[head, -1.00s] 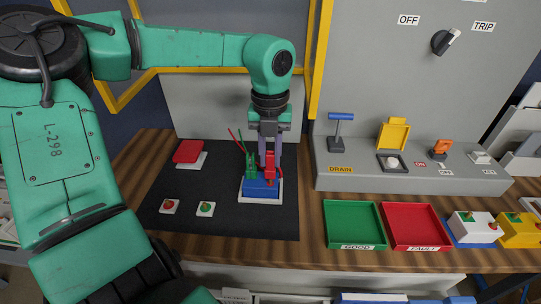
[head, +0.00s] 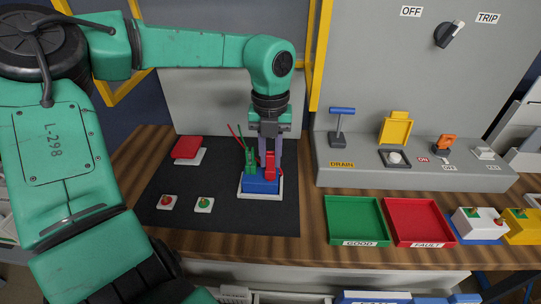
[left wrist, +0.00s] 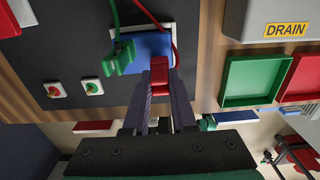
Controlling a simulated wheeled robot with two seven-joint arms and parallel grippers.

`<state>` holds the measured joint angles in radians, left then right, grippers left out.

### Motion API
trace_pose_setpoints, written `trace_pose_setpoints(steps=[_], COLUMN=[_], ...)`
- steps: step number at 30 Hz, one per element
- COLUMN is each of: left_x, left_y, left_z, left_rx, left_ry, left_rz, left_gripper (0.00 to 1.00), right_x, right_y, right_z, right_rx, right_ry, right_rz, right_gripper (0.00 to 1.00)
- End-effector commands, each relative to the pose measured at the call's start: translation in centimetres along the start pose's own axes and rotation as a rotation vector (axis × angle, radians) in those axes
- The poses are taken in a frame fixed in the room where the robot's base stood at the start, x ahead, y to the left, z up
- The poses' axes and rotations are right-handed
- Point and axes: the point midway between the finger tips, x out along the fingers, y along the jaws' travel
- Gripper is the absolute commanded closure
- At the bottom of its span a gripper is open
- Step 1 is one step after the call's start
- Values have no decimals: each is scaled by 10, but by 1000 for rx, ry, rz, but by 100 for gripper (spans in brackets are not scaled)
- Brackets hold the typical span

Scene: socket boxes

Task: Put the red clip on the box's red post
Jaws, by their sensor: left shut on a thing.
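The blue box (head: 262,186) sits on a white base on the dark mat. My left gripper (head: 269,152) points down over its right part, shut on the red clip (head: 268,163), which is at the box's top. In the left wrist view the red clip (left wrist: 159,75) is between the two fingers, over the blue box (left wrist: 150,46). The green clip (head: 250,160) stands on the left part of the box. Red and green leads run up from the clips. The red post is hidden under the red clip, so I cannot tell how far the clip is seated. My right gripper is not in view.
On the mat (head: 160,217) lie a red pad (head: 187,147) and two small plates with a red button (head: 166,202) and a green button (head: 204,204). To the right are a green tray (head: 355,221), a red tray (head: 419,223) and more boxes (head: 478,223).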

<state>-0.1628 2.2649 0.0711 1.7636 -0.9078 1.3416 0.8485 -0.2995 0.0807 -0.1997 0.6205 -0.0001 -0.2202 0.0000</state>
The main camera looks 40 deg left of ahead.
Motion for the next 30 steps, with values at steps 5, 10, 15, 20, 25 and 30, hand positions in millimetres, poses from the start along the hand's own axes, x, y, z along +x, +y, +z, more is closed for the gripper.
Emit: trace_pose_setpoints(steps=[5,10,15,20,25,30], left_x=[7,5,5,5,-2,-41], left_y=[0,0,0,0,0,0], left_z=[0,0,0,0,1,2], left_rx=[0,0,0,0,-1,-2], left_ry=[0,0,0,0,-2,-7], left_rz=[0,0,0,0,-1,-2], left_gripper=[100,100,41,41,41,41], right_x=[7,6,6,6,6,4], right_y=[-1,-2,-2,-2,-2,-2], right_z=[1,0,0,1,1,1], right_rx=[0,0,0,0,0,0], right_ry=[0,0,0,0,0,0], right_rz=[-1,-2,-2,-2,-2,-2], right_gripper=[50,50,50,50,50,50])
